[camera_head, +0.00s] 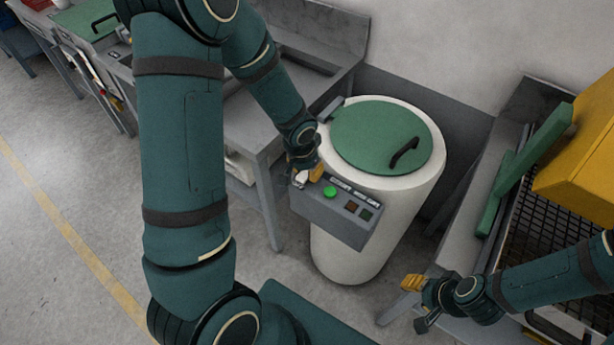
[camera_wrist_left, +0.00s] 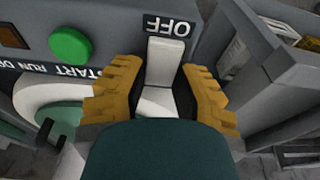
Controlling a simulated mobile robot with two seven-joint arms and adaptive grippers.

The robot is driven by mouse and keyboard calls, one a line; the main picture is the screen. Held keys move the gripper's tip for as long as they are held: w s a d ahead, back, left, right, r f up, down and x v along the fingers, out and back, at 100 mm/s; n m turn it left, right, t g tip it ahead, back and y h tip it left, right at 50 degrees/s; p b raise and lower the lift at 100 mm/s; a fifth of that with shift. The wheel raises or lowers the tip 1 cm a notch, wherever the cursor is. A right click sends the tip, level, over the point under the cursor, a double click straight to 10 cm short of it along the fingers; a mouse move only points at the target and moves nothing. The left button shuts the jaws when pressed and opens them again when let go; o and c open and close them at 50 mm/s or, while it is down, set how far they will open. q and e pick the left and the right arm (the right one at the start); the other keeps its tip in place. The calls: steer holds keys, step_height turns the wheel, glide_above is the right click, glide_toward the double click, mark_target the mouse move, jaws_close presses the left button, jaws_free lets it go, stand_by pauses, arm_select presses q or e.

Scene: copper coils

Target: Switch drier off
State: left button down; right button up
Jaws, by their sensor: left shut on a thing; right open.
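The drier (camera_head: 338,250) is a white drum with a closed green lid (camera_head: 375,135) and a black handle. A grey control box (camera_head: 342,220) on its front has a lit green button (camera_head: 330,191) and darker squares beside it. My left gripper (camera_head: 307,174) is at the box's left end. In the left wrist view my left gripper (camera_wrist_left: 158,98) has its yellow fingers on both sides of a white switch lever (camera_wrist_left: 163,65), shut on it, below an OFF label (camera_wrist_left: 168,26). The lever's base is partly hidden. My right gripper (camera_head: 420,302) is open and empty at lower right.
A grey workbench (camera_head: 245,125) stands directly left of the drier. At right is another grey bench with a dark grid, green parts and a yellow machine (camera_head: 585,150). The floor at left, with a yellow line, is clear.

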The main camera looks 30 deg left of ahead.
arm_select(q)
steer(key=shift+s+t+b, duration=0.1)
steer(key=shift+t+b, duration=0.5)
steer(key=shift+b, duration=0.95)
steer(key=c, duration=0.7)
jaws_free()
steer(key=v, duration=1.2)
